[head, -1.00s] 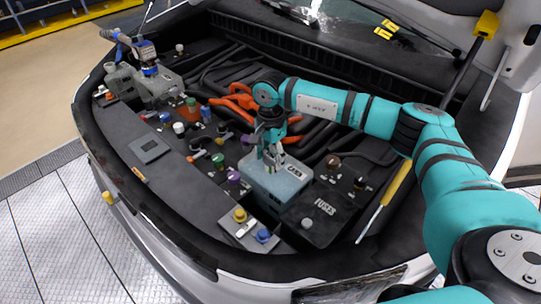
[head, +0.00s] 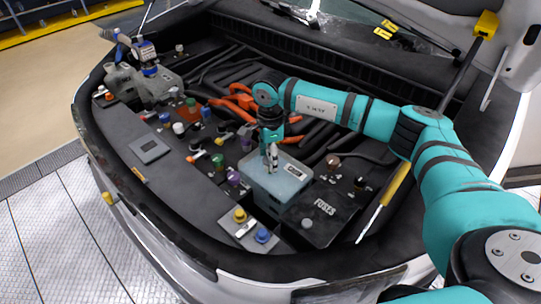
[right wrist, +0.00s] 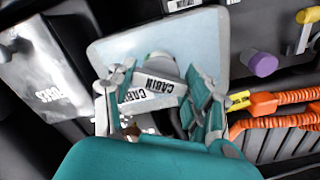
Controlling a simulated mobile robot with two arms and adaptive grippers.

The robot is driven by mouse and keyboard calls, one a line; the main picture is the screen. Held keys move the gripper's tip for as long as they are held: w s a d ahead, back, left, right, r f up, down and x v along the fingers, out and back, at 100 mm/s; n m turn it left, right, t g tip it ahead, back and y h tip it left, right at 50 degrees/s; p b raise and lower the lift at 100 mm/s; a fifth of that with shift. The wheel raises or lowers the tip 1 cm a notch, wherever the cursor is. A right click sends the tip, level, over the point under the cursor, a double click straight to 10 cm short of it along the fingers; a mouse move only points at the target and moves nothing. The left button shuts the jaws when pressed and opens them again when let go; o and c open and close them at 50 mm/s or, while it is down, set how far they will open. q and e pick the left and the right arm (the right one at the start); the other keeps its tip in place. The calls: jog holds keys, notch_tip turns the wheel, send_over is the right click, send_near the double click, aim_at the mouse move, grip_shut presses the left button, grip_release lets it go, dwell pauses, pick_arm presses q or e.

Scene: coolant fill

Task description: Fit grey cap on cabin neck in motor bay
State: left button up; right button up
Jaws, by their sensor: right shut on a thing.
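The cabin tank (head: 293,180) is a pale grey-blue box with a flat top near the middle of the motor bay. My right gripper (head: 270,158) is over its top, pointing down. In the right wrist view, the right gripper (right wrist: 158,78) is shut on a pale grey round thing, seemingly the grey cap (right wrist: 160,59), above the tank's top (right wrist: 210,38). A "CABIN" label shows between the fingers. The neck is hidden under the cap and fingers, so I cannot tell whether the cap touches it or is seated. My left gripper is not in view.
A black box marked "FUSES" (head: 322,212) stands right of the tank. Yellow (head: 239,215) and blue (head: 262,236) caps are in front. A purple cap (head: 234,178) is close on the left. Orange cables (head: 236,98) run behind. The bay's front panel has free room.

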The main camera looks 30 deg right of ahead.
jog(key=shift+f, duration=0.15)
jog(key=shift+s+m, duration=0.1)
jog(key=shift+m, duration=1.5)
jog(key=o, duration=1.1)
